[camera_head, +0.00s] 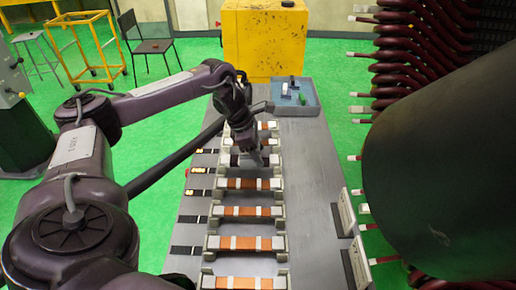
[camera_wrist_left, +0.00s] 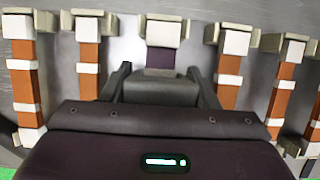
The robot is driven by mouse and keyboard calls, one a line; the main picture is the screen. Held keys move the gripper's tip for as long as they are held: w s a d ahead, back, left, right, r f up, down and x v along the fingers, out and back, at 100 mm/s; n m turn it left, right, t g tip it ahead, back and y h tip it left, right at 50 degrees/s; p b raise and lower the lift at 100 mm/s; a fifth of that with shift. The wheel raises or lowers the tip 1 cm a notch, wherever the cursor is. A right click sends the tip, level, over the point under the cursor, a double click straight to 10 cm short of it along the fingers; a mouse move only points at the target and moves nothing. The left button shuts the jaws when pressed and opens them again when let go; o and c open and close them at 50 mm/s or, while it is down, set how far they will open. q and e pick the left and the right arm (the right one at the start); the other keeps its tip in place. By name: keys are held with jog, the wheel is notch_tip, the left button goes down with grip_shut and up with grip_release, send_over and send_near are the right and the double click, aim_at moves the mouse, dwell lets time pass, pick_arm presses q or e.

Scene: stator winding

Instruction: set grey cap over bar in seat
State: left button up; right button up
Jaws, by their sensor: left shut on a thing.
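My left gripper (camera_head: 248,148) reaches down over the row of seats on the grey table. In the left wrist view its two dark fingers (camera_wrist_left: 160,88) stand either side of a dark grey block, which I take to be the grey cap (camera_wrist_left: 160,92). The gripper is shut on it. Just beyond it, in line, lies a dark purple bar (camera_wrist_left: 161,59) with a white band, in a pale grey seat (camera_wrist_left: 165,17). The gripper hides most of this seat in the head view, so I cannot tell whether the cap touches the bar. My right gripper is not in view.
Several copper bars with white bands lie in neighbouring seats, such as the near one (camera_head: 245,243). Black strips (camera_head: 186,250), some with lit displays, line the left. A blue-grey bin (camera_head: 312,108) stands at the far end. A large dark cylinder (camera_head: 450,160) fills the right.

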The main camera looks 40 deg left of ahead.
pick_arm(q)
jog(key=shift+f+b, duration=0.3)
jog(key=shift+f, duration=0.5)
jog(key=shift+f, duration=0.15)
jog(key=shift+f+b, duration=0.3)
jog(key=shift+f, duration=0.1)
jog(key=o, duration=1.1)
jog(key=shift+r, duration=0.1)
jog(key=b+v, duration=0.1)
jog(key=v, duration=0.6)
jog(key=shift+s+a+r, duration=0.1)
jog(key=shift+a+r, duration=0.05)
jog(key=shift+r, duration=0.2)
